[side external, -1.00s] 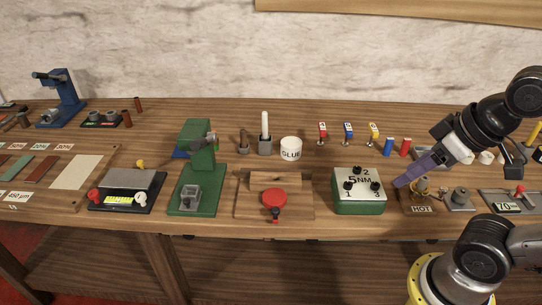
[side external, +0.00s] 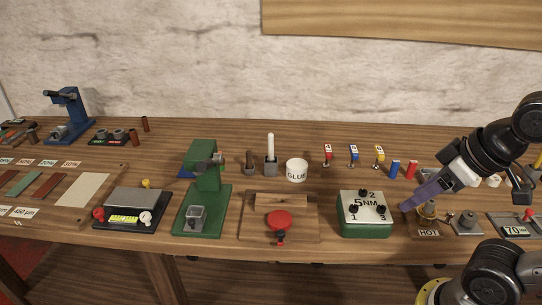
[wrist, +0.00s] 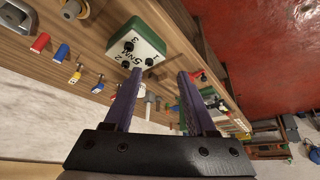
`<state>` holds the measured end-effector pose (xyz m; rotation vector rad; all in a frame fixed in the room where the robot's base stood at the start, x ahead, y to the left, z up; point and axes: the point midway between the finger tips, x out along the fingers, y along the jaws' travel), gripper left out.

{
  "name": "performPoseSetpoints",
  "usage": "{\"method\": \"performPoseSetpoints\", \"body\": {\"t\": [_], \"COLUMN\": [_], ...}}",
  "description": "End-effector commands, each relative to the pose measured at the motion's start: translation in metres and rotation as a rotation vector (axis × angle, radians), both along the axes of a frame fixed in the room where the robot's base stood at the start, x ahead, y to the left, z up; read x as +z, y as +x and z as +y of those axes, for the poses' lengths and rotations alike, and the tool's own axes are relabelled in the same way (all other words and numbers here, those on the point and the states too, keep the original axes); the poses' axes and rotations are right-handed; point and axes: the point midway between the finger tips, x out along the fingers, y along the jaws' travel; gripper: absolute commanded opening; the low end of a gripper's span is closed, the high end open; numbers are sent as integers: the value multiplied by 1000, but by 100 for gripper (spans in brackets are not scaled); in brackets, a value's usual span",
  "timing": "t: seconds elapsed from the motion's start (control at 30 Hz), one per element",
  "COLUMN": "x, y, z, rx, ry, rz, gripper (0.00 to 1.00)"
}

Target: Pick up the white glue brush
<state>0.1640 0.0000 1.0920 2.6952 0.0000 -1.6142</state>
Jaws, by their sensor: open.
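The white glue brush (side external: 270,147) stands upright in a small dark grey holder (side external: 271,168) near the middle of the bench. A white cup marked GLUE (side external: 297,171) is just right of it. My gripper (side external: 404,207) is well to the right of the brush, near the HOT station, with its purple fingers pointing down and left. In the wrist view my gripper (wrist: 160,76) has its two fingers apart with nothing held between them.
The green 5NM box (side external: 364,217) lies between the brush and my gripper. Small red, blue and yellow pieces (side external: 353,154) stand behind it. A green press (side external: 203,200) is left of the brush, and a wooden fixture with a red knob (side external: 279,221) is in front.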

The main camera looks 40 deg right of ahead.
Motion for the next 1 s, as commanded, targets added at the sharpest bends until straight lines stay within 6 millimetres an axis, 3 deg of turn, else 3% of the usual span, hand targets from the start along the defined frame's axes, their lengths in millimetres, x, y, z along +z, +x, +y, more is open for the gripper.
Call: {"method": "performPoseSetpoints", "body": {"t": [0.17,0.37,0.57,0.7,0.8,0.9,1.0], "x": [0,16,41,63,75,81,75], "y": [-4,4,39,83,125,173,225], "z": [-11,-71,-132,-159,-164,-157,-134], "rx": [37,139,302,441,552,675,812], "ry": [-75,-431,-864,-1171,-1392,-1621,-1852], "rz": [21,126,334,475,562,632,677], "gripper": [56,56,56,56,56,56,56]}}
